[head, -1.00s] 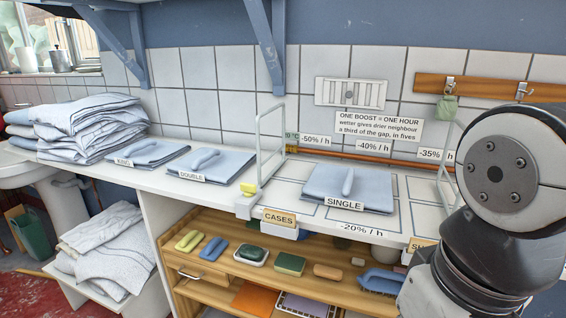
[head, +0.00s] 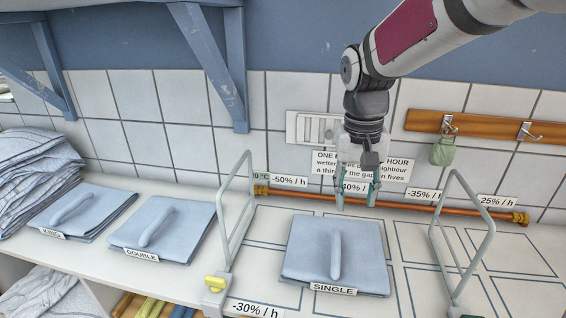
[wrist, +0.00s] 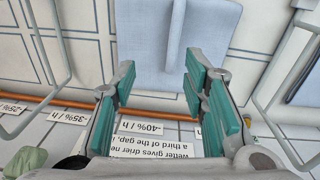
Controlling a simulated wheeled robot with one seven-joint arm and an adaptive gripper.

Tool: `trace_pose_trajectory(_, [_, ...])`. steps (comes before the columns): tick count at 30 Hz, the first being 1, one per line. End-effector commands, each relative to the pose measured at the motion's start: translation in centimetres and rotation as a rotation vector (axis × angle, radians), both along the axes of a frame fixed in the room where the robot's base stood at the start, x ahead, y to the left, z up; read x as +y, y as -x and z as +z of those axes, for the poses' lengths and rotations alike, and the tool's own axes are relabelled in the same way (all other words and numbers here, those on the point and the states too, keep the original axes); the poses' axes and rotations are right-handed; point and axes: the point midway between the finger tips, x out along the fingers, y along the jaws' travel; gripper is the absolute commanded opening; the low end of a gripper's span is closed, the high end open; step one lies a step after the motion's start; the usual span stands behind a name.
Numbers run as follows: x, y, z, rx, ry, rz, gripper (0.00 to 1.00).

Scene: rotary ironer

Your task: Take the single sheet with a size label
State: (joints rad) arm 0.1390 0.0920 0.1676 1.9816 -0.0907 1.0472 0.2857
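The single sheet (head: 310,250) is a folded blue square with a raised handle-like roll (head: 335,255) on top and a SINGLE label (head: 333,288) on its front edge. It lies on the marked worktop between two wire frames. My gripper (head: 356,200) hangs above and behind the sheet, by the copper pipe, pointing down. In the wrist view my gripper (wrist: 168,95) has its teal fingers apart with nothing between them. The sheet (wrist: 215,35) and its roll (wrist: 175,30) lie beyond the fingertips there; the label is out of that view.
Sheets labelled DOUBLE (head: 185,225) and KING (head: 90,210) lie to the left, beside a tall pile of folded linen (head: 30,175). Wire frames stand left (head: 234,220) and right (head: 465,245) of the single sheet. A copper pipe (head: 410,205) runs along the wall. Hooks (head: 448,124) hang at right.

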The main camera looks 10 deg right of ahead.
Motion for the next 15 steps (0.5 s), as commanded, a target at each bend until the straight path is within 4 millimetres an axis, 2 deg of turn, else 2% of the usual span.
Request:
trace_pose_trajectory(1, [0.0,-0.8,0.4,0.012,-0.009,-0.013,0.4])
trace_pose_trajectory(7, [0.2,-4.3,-0.8,0.02,-0.043,-0.061,0.4])
trace_pose_trajectory(15, [0.2,-6.0,-2.7,0.025,-0.063,-0.091,0.4])
